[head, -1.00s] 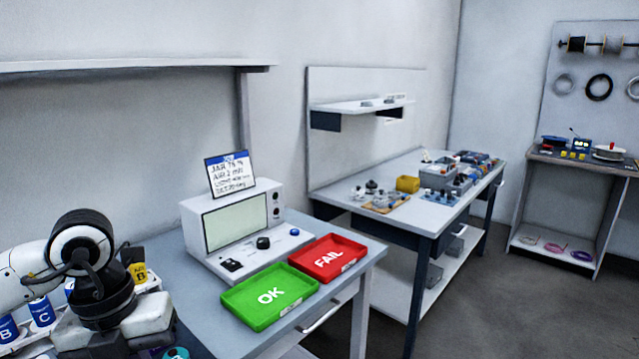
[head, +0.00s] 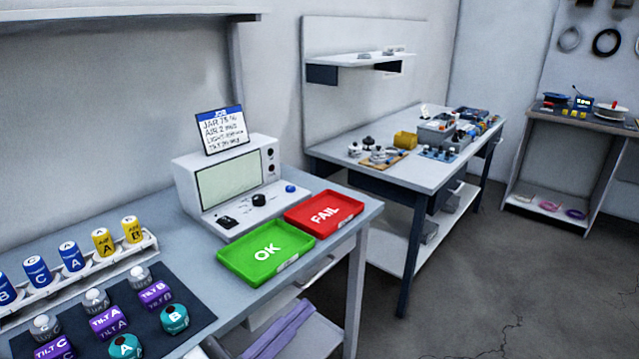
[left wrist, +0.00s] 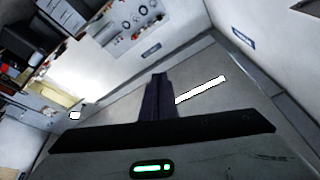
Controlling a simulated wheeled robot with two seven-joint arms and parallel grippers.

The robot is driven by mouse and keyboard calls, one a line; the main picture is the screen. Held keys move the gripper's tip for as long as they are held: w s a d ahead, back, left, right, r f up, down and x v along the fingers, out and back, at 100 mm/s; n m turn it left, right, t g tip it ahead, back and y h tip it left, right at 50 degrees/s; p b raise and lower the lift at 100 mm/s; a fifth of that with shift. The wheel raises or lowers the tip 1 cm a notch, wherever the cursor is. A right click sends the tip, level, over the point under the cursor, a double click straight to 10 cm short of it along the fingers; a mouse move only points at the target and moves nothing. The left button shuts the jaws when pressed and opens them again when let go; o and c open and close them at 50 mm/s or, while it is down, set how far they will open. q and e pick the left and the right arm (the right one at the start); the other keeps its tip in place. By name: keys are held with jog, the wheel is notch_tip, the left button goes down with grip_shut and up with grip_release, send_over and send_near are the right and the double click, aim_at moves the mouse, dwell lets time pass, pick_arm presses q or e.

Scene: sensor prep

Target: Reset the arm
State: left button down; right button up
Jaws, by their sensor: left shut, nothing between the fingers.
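My left gripper (left wrist: 158,76) shows in the left wrist view as two dark fingers lying together, shut and empty. They point out over open floor, with nothing touching their tips. In the head view no gripper shows clearly, and the left arm no longer covers the bench. My right gripper is in neither view.
The near bench (head: 200,210) holds a tester (head: 230,185), a green OK tray (head: 262,255), a red FAIL tray (head: 325,213), a rack of cans (head: 85,270) and a dark mat (head: 190,300) with several sensors. The floor (head: 460,300) at right is clear.

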pick_arm(q)
jog(key=a+f+n+t+y, duration=0.1)
jog(key=a+f+n+y, duration=0.25)
jog(key=f, duration=0.25)
jog(key=a+f+n+y, duration=0.3)
jog(key=f+n+y, duration=0.15)
jog(key=f, duration=0.25)
jog(key=s+a+f+n+g+y, duration=0.2)
jog(key=s+a+f+g, duration=0.1)
jog(key=s+f, duration=0.5)
jog(key=s+a+f+n+g+y, duration=0.2)
jog(key=s+a+f+g+y, duration=0.1)
jog(key=s+f, duration=0.6)
notch_tip(320, 180, down, 4)
jog(key=shift+a+r+n+g, duration=0.2)
jog(key=shift+a+n+g, duration=0.2)
jog(key=shift+g, duration=0.2)
